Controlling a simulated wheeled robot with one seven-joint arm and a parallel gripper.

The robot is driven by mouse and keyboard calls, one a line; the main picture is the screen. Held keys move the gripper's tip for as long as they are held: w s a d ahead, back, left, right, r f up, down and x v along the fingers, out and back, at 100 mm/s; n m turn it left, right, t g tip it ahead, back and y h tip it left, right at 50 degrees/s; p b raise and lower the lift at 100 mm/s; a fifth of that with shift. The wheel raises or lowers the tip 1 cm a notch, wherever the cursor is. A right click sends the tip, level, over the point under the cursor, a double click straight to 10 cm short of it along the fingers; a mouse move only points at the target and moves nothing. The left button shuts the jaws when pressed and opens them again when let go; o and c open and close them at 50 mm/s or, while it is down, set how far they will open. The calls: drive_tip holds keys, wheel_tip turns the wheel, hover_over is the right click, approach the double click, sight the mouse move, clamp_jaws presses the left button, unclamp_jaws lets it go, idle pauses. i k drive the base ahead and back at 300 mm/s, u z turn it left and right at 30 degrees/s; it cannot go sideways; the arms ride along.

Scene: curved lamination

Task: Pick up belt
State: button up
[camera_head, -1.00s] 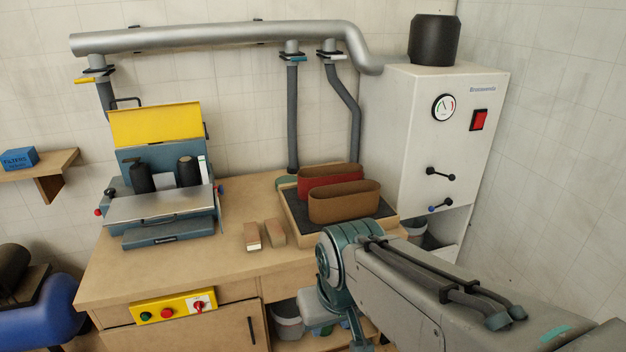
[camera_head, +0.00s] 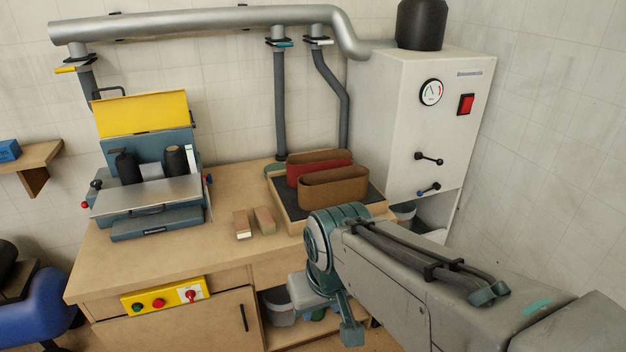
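Two sanding belts stand on edge as loops in a shallow wooden tray (camera_head: 292,226) with a dark lining, at the right end of the workbench. The brown belt (camera_head: 347,190) is in front, and the red belt (camera_head: 292,174) is just behind it, partly hidden by it. My arm comes in from the lower right, its teal joint in front of the bench's right front edge. The arm's end hangs low in front of the bench.
A sander with a raised yellow cover (camera_head: 142,113) stands on the bench's left. Two small blocks (camera_head: 243,223) lie left of the tray. A white extractor cabinet (camera_head: 420,120) stands right of the bench. Ducts run along the wall behind. The bench front between sander and blocks is clear.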

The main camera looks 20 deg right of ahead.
sight(321, 190)
drive_tip(key=z, duration=0.6)
drive_tip(key=i, duration=1.35)
drive_tip(key=z, duration=0.55)
